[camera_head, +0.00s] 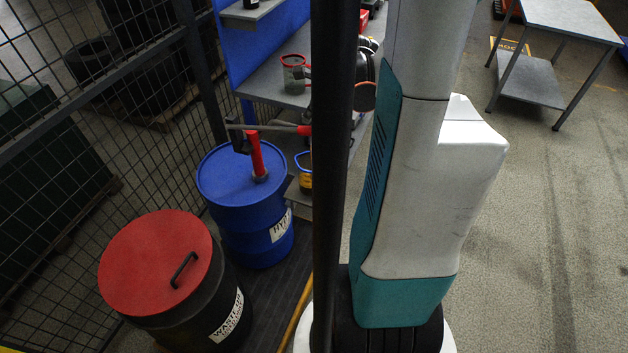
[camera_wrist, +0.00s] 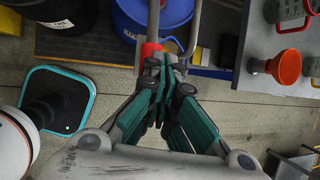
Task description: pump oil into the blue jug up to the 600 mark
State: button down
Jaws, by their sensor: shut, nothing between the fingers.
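The blue oil drum (camera_head: 246,212) stands by the mesh fence with a red hand pump (camera_head: 256,158) upright on its lid. The pump's grey lever (camera_head: 277,128) reaches right to a red end, partly behind a dark post. A blue curved handle (camera_head: 303,158), perhaps the jug's, shows beside the drum above something yellow. The jug's body and 600 mark cannot be made out. In the wrist view, my gripper (camera_wrist: 168,66) is shut and empty, its fingertips close beside a red grip (camera_wrist: 150,50) on a grey rod. Contact cannot be told. My gripper is hidden in the head view.
A black waste drum with a red lid (camera_head: 150,262) stands in front of the blue drum. A grey bench (camera_wrist: 262,40) holds an orange funnel (camera_wrist: 285,66) and clear containers. A grey side table (camera_head: 560,20) stands far right. Open floor lies at right.

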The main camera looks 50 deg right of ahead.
notch_tip(320, 180, down, 11)
jog(key=b, duration=0.8)
notch_tip(320, 180, up, 13)
jog(key=p, duration=0.9)
jog(key=shift+r+p, duration=0.1)
jog(key=shift+p, duration=0.2)
jog(key=shift+f, duration=0.2)
notch_tip(320, 180, down, 12)
jog(key=f+b, duration=0.1)
jog(key=b, duration=1)
notch_tip(320, 180, up, 13)
jog(key=p, duration=1)
jog(key=shift+r, duration=0.15)
